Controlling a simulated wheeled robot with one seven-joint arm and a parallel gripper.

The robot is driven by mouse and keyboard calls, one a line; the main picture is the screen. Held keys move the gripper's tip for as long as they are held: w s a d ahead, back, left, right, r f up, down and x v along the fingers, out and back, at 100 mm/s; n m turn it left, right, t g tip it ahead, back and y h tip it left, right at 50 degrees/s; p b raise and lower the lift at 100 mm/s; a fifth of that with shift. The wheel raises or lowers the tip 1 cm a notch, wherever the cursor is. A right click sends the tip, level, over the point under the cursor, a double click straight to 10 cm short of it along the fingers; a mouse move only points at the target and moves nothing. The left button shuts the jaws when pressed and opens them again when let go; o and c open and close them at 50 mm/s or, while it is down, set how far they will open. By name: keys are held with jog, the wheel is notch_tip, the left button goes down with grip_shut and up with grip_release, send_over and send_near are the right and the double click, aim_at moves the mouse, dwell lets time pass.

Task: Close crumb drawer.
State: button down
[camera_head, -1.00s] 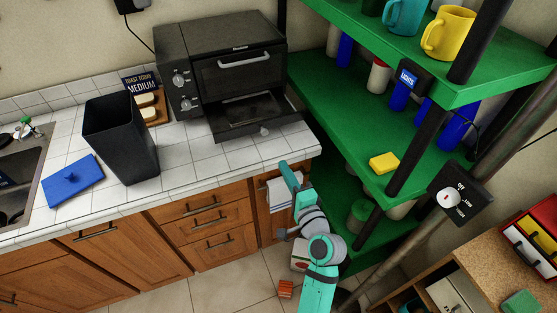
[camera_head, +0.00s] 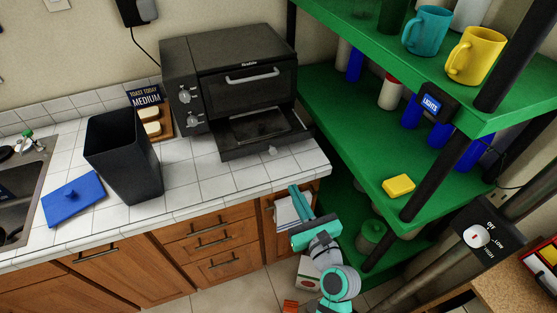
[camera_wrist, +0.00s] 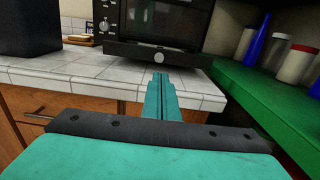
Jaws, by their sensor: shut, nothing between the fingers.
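The black toaster oven (camera_head: 184,62) stands on the white tiled counter (camera_head: 195,188). Its crumb drawer (camera_head: 262,147) at the bottom sticks out toward the counter edge, open, with a small round knob (camera_head: 272,150) on its front. In the wrist view the drawer front (camera_wrist: 120,50) and knob (camera_wrist: 159,57) lie straight ahead, beyond my fingers. My teal gripper (camera_head: 295,190) is at the counter's front right corner, below and in front of the drawer. In the wrist view my gripper (camera_wrist: 160,78) is shut and empty, and apart from the drawer.
A green shelf rack (camera_head: 350,125) stands close on the right, with a yellow sponge (camera_head: 398,185), bottles and mugs. A black bin (camera_head: 130,165) and a blue board (camera_head: 72,198) are on the counter at left. A white towel (camera_head: 290,210) hangs by the cabinet.

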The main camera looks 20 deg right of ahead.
send_near(274, 153)
jog(key=w, duration=0.4)
jog(key=shift+w+a+r, duration=0.1)
jog(key=shift+w+a, duration=0.05)
jog(key=shift+w, duration=1.05)
jog(key=shift+w, duration=0.1)
